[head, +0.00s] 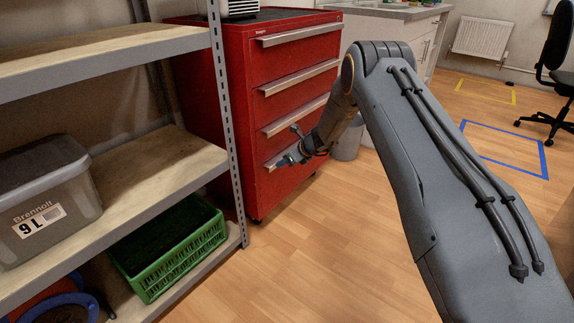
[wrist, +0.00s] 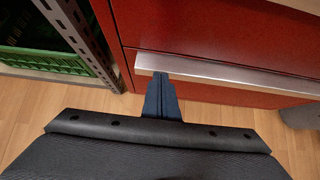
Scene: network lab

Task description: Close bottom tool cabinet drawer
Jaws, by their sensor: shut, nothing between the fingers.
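The red tool cabinet (head: 225,75) stands behind the shelf, with a column of drawers that have silver handles. The bottom drawer (head: 285,185) has its handle partly hidden behind my gripper (head: 284,160) in the head view. Its front looks about in line with the drawers above; I cannot tell whether a small gap is left. In the wrist view, my gripper (wrist: 162,80) is shut and empty, its fingertips at the lower edge of the silver bottom drawer handle (wrist: 235,76). I cannot tell whether they touch it.
A metal shelf (head: 150,165) stands close on the left, with a grey bin (head: 45,200) and a green crate (head: 170,250). A grey waste bin (head: 348,140) stands right of the cabinet. The wooden floor (head: 310,260) in front is clear.

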